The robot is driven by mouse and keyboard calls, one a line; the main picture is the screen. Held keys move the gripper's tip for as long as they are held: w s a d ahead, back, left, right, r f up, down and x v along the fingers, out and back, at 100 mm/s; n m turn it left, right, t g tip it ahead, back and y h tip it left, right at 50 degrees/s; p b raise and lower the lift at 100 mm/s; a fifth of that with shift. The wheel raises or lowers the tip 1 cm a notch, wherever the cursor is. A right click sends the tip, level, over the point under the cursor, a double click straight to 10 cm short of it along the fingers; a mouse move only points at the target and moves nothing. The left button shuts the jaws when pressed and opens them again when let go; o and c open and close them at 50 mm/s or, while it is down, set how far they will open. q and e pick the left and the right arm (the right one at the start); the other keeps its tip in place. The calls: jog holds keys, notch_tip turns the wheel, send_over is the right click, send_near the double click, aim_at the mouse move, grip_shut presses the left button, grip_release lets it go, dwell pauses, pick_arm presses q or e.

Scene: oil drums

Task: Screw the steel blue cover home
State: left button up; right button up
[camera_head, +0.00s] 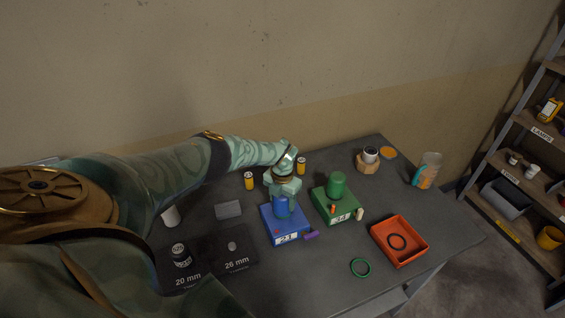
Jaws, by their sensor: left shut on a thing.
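My left arm reaches in from the left over the dark table. Its gripper (283,192) points down and is shut on the blue cover (284,209), a short cylinder. The cover stands over the top of a blue box (287,235) with a pale label on its front. The gripper hides the cover's upper part, and I cannot tell how far down it is seated. My right gripper is not in view.
A green box (325,210) with a green cylinder (337,185) stands close to the right. An orange tray (412,254) holds a dark ring. A green ring (361,267), a purple piece (312,235) and yellow cylinders (250,181) lie or stand nearby. Dark mats (240,259) are at left.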

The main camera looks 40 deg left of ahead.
pick_arm(q)
jog(key=shift+m, duration=0.5)
jog(key=shift+c, duration=1.2)
jog(key=o, duration=1.6)
jog(key=shift+s, duration=0.1)
notch_tip(320, 180, up, 8)
jog(key=p, duration=0.3)
jog(key=shift+a+f, duration=0.1)
jog(key=shift+f, duration=0.05)
notch_tip(320, 180, up, 9)
jog(key=shift+f, duration=0.15)
